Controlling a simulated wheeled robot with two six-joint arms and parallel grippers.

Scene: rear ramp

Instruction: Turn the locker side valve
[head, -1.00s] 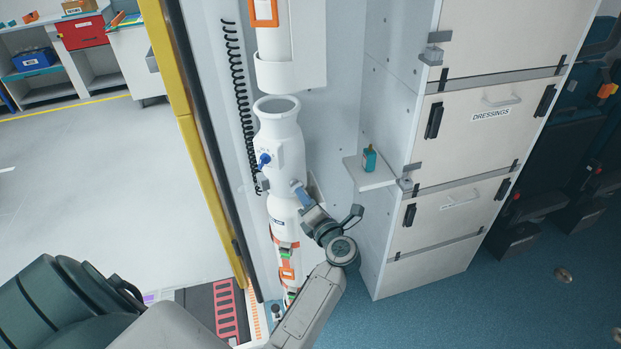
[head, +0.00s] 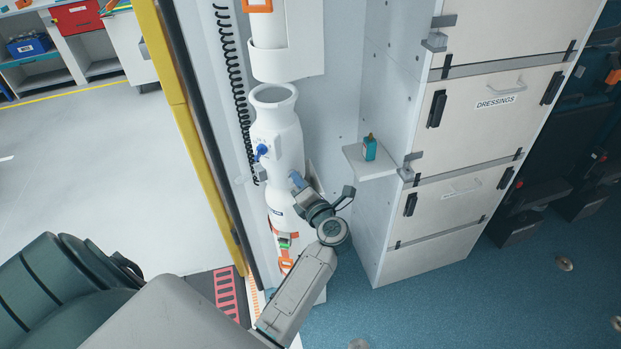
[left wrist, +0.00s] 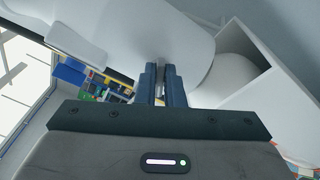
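A white cylinder-shaped body (head: 280,185) stands upright against the wall panel, with a blue valve knob (head: 262,151) on its left face. My left gripper (head: 297,181) is at the cylinder's right side, the side toward the lockers, with its fingertips close to or against the white surface. A valve on that side is not clearly visible; the gripper covers this spot. In the left wrist view the two dark fingers (left wrist: 163,84) run parallel with a narrow gap, in front of the white body (left wrist: 150,25). I cannot tell what is between them. My right gripper is not in view.
A white locker stack (head: 465,145) stands to the right. A small shelf (head: 371,166) holding a teal bottle (head: 369,148) juts out close to my left wrist. A yellow post (head: 185,115) and a coiled black cord (head: 238,95) are at left.

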